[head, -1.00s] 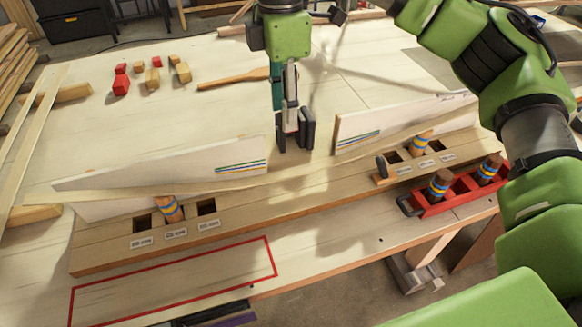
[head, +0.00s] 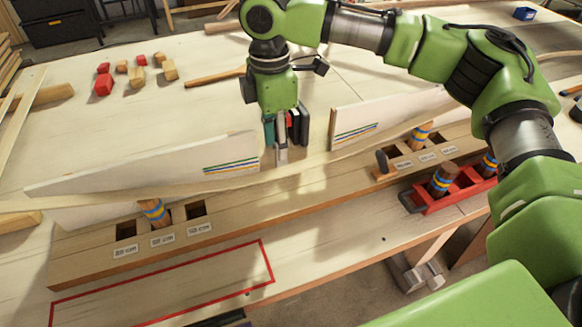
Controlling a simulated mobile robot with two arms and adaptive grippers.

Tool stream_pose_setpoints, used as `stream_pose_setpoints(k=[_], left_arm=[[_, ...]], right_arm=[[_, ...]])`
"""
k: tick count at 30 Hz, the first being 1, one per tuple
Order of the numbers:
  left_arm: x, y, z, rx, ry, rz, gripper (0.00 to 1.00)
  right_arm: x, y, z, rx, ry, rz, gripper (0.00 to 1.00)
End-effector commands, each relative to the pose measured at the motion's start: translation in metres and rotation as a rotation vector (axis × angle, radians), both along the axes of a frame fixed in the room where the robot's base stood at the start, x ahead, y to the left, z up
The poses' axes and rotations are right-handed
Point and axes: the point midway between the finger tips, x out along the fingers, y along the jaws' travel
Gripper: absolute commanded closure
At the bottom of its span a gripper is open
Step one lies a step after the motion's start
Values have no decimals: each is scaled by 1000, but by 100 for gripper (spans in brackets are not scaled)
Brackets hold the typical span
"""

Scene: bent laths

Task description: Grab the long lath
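The long lath (head: 232,183) is a thin pale strip on edge. It runs in a gentle bend from the left edge, behind the left striped peg (head: 155,212), across the middle toward the right striped peg (head: 419,137). My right gripper (head: 287,148) points down in the gap between two white boards, its tips close to the lath's far side at mid-length. I cannot tell whether it touches the lath or how far its fingers are apart. My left gripper is not in view.
The white boards (head: 130,168) (head: 375,118) stand behind the lath. A wooden base with labelled square holes (head: 255,208) lies in front. A red tray (head: 462,188) holding pegs is at right. Red and wooden blocks (head: 104,84) and a wooden stick (head: 213,76) lie farther back.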

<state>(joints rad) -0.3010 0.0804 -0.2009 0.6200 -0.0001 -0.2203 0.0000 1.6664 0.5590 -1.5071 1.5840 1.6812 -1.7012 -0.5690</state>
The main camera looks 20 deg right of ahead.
Motion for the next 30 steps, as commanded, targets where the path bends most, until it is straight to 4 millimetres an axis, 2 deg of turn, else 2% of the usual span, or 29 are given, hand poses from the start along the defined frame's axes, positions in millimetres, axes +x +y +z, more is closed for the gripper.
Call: stream_pose_setpoints(k=[10,19,20,24,30], left_arm=[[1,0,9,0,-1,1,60],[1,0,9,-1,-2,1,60],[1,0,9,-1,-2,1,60],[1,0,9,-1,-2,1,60],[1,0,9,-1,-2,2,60]], right_arm=[[-8,1,-44,-1,1,1,61],[-8,1,-52,0,0,1,61],[-8,1,-52,0,0,1,64],[-8,1,-51,0,0,1,100],[-8,1,-51,0,-1,1,100]])
